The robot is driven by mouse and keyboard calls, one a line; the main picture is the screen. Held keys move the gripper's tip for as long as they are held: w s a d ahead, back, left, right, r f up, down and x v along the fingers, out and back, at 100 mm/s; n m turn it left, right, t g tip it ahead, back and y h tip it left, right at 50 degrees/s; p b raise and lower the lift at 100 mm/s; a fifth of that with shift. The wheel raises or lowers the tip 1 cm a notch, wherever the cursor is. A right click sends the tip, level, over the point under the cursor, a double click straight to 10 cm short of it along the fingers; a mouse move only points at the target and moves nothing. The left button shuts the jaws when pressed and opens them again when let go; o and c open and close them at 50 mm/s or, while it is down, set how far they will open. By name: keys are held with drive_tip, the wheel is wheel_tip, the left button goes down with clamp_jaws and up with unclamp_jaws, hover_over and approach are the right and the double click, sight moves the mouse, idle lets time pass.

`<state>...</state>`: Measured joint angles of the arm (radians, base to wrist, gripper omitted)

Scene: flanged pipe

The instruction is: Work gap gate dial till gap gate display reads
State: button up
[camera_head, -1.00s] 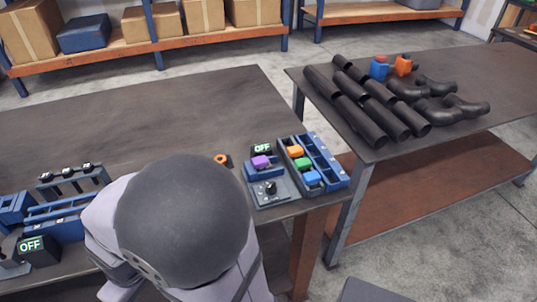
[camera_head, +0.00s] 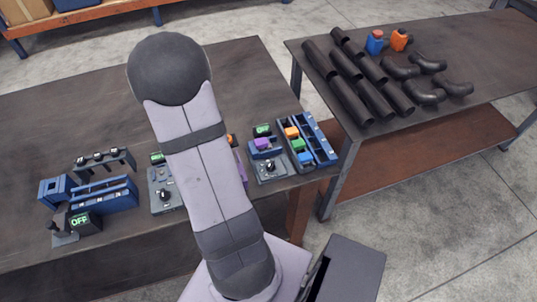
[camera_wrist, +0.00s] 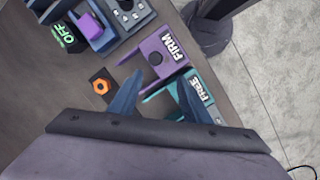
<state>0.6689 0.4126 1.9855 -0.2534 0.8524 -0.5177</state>
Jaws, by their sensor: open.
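No label in view names the gap gate, so I cannot tell which display and dial are its own. In the head view one display (camera_head: 80,219) at the left reads OFF. Another display (camera_head: 262,130) at the right end reads OFF, with a dark dial (camera_head: 270,165) on the grey panel in front. A third dial (camera_head: 163,194) sits on a grey panel beside my arm; the small display (camera_head: 157,157) behind it is too small to read. My gripper (camera_wrist: 160,95) is open and empty in the wrist view, over a purple FIRM holder (camera_wrist: 158,55) and a teal FREE holder (camera_wrist: 190,88).
An orange ring (camera_wrist: 101,87) sits on a dark plate beside the holders. Coloured blocks (camera_head: 297,144) stand in blue racks at the bench's right end. Black pipes (camera_head: 350,98) and elbows (camera_head: 425,95) lie on the second table. The bench's back left is clear.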

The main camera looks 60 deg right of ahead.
sight(271, 163)
drive_tip(key=s+d+g+y, duration=0.1)
drive_tip(key=s+d+g, duration=0.1)
drive_tip(key=s+d, duration=0.8)
drive_tip(key=shift+p+x, duration=1.2)
drive_tip(key=shift+x, duration=2.45)
drive_tip(key=shift+d, duration=0.1)
drive_tip(key=c, duration=1)
